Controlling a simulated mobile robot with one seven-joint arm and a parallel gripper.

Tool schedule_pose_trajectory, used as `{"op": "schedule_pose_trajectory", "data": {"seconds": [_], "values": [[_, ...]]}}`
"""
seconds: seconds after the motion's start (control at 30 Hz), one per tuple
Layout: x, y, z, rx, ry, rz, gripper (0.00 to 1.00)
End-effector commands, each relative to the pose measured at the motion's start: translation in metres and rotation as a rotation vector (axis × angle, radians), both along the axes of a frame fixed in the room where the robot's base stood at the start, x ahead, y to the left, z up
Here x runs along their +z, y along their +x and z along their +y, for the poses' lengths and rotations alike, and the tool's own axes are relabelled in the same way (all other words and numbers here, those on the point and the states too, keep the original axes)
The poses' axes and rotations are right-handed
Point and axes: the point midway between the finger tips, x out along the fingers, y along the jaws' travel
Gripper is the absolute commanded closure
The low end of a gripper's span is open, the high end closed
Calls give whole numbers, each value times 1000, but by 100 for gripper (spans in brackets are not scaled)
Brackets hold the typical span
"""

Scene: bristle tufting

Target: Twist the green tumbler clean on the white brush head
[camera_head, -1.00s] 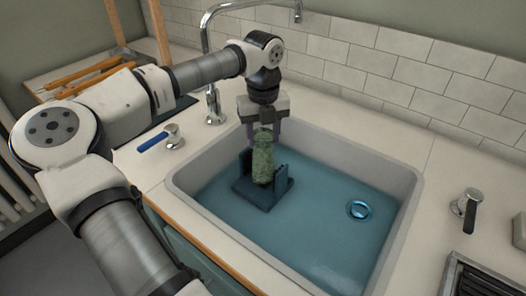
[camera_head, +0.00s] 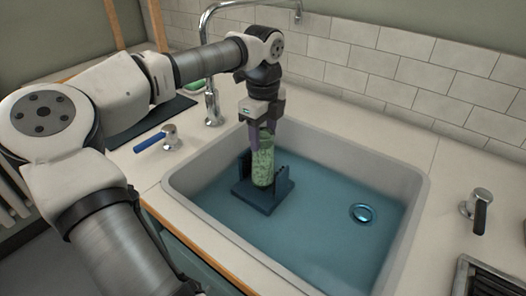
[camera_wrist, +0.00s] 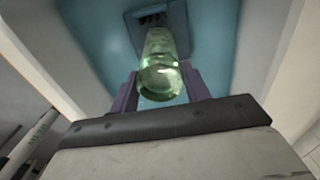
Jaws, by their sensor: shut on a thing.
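The green tumbler (camera_head: 262,163) stands upright in the sink, between the side walls of a dark blue brush stand (camera_head: 262,200). It also shows in the wrist view (camera_wrist: 161,72), its rounded end toward the camera. My gripper (camera_head: 262,135) comes down from above and is shut on the tumbler's upper end, with purple fingers on its sides. In the wrist view the fingers (camera_wrist: 160,92) flank the tumbler. Dark bristles (camera_wrist: 152,18) show at the stand beyond the tumbler. I cannot make out a white brush head; the tumbler may hide it.
The grey sink (camera_head: 400,235) holds blue water, with a round drain (camera_head: 362,213) to the right. A chrome faucet (camera_head: 211,100) stands behind at left. A blue-handled tap (camera_head: 156,141) and a dark-handled tap (camera_head: 477,207) sit on the counter either side. A tiled wall rises behind.

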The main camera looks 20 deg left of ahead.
Motion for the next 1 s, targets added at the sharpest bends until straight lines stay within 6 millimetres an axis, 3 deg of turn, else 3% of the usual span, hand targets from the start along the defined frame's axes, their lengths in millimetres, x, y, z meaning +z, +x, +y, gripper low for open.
{"op": "schedule_pose_trajectory", "data": {"seconds": [1.0], "values": [[104,1,0,-2,1,-4,79]]}}
